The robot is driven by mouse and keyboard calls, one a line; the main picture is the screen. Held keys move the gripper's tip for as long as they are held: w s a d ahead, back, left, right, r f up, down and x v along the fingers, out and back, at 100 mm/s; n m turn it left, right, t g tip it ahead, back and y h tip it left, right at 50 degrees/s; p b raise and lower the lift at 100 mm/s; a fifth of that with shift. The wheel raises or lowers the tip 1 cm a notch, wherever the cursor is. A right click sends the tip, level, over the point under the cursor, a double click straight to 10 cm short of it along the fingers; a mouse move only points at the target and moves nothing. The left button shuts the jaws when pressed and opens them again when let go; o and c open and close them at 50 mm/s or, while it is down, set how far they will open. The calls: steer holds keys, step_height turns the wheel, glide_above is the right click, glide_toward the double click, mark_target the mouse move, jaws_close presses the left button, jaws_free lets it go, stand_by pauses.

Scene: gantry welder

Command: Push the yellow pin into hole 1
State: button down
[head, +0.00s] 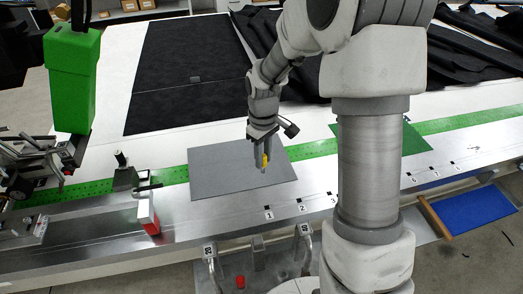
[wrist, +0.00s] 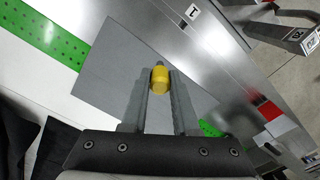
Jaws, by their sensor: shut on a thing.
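The yellow pin (head: 264,160) is held between the fingers of my gripper (head: 263,168), which is shut on it above the grey sheet. In the wrist view the yellow pin (wrist: 160,80) stands between the tips of my gripper's two fingers (wrist: 160,88). The label 1 (head: 269,214) lies on the metal rail, just in front of the sheet's near edge, with a small dark mark beside it. It also shows as a white label 1 (wrist: 193,12) at the top of the wrist view. The pin is apart from the label; the hole itself is too small to make out.
The grey sheet (head: 215,170) lies across the green perforated strip (head: 175,175). A red-faced block (head: 147,214) stands on the rail to the left. Handles and a red knob (head: 240,282) are in front. A green housing (head: 73,80) hangs at upper left. Labels 2 and 3 continue rightward.

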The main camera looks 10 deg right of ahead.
steer(key=shift+s+a+f+n, duration=0.1)
steer(key=shift+s+f+n, duration=0.1)
steer(key=shift+f+n, duration=0.55)
steer(key=s+f+n+b, duration=0.3)
steer(key=s+f+n, duration=0.2)
steer(key=n, duration=1.4)
steer(key=shift+s+a+f+b, duration=0.15)
steer(key=shift+s+f+b, duration=0.25)
steer(key=shift+s, duration=0.15)
steer(key=shift+r+p, duration=0.1)
steer(key=shift+p, duration=0.45)
steer(key=shift+f+b, duration=1.2)
steer(key=shift+f, duration=0.65)
steer(key=c, duration=1.1)
jaws_free()
steer(key=o, duration=0.5)
